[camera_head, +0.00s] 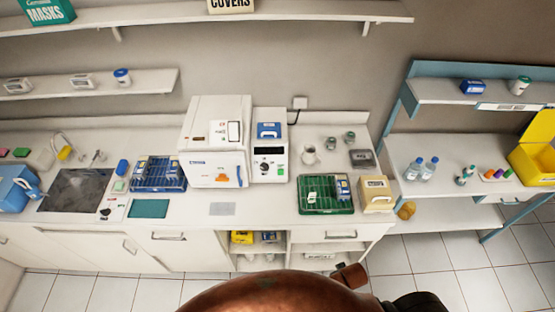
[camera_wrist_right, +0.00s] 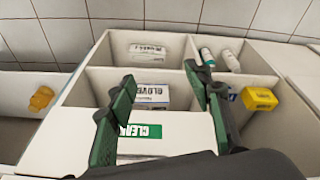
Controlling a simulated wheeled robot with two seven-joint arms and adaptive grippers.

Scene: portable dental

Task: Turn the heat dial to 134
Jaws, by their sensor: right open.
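A white device (camera_head: 269,145) with a black front panel (camera_head: 268,161) stands on the counter, right of a larger white box-shaped machine (camera_head: 214,142). A small round light-coloured knob (camera_head: 265,167) appears low on the panel. Its markings and setting are too small to read, so I cannot tell whether it is the heat dial. My right gripper (camera_wrist_right: 160,78) is open, with nothing between its green-padded fingers. It is over an open white compartmented unit, and the device is not in its wrist view. My left gripper is not in view.
The counter holds a blue rack (camera_head: 159,174), a green tray (camera_head: 325,208) and a beige box (camera_head: 376,194).

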